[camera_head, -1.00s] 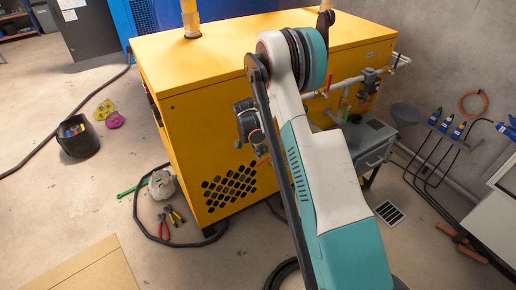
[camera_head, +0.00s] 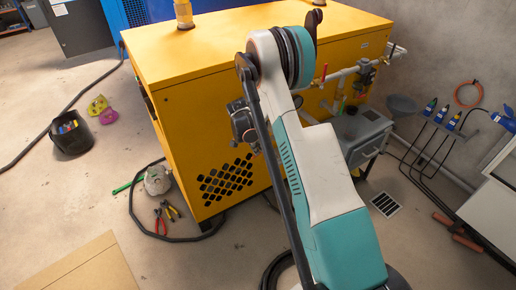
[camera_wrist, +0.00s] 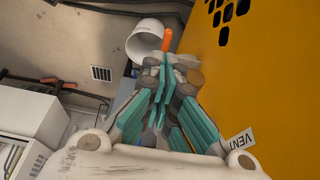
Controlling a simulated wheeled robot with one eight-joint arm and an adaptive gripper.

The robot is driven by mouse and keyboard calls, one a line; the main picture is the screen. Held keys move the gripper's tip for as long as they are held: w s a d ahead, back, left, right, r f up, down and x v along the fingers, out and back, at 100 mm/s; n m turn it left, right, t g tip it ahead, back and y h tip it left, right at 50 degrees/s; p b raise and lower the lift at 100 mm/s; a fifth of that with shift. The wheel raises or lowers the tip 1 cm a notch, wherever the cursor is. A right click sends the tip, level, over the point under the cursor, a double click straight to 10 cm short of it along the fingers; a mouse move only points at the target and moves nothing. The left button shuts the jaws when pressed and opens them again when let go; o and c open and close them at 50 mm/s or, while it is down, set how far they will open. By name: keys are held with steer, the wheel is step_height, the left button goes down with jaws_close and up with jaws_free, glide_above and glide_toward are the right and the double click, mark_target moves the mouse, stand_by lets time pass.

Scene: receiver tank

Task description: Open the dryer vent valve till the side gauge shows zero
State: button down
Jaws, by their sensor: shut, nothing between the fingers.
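The dryer is the yellow cabinet (camera_head: 210,110), its side wall also filling the right of the wrist view (camera_wrist: 270,70). A VENT label (camera_wrist: 239,146) is on it, upside down in that view. My gripper (camera_wrist: 165,78) is shut and empty, its teal fingers together beside this wall. An orange handle-like piece (camera_wrist: 167,39) shows just past the fingertips; I cannot tell whether they touch it. A white round cup-shaped thing (camera_wrist: 146,35) is behind it. In the head view my arm hides the gripper and the vent valve area. I cannot read a side gauge in either view.
A hose, pliers (camera_head: 162,217) and a black bucket (camera_head: 70,132) are on the floor at left. A floor drain (camera_head: 385,204) is at right.

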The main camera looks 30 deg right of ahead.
steer(key=shift+a+f+h, duration=0.15)
steer(key=shift+f+h, duration=0.1)
steer(key=shift+h, duration=0.15)
steer(key=shift+a+f+h, duration=0.15)
steer(key=shift+f+h, duration=0.35)
steer(key=shift+h, duration=0.3)
steer(key=shift+f+h, duration=0.5)
steer(key=shift+h, duration=0.3)
steer(key=shift+d+f, duration=0.2)
steer(key=shift+f, duration=0.4)
steer(key=shift+d+f, duration=0.2)
steer(key=shift+f, duration=0.4)
steer(key=shift+d+f+h, duration=0.6)
steer(key=shift+d+f, duration=0.3)
steer(key=shift+f, duration=0.3)
steer(key=shift+d, duration=0.15)
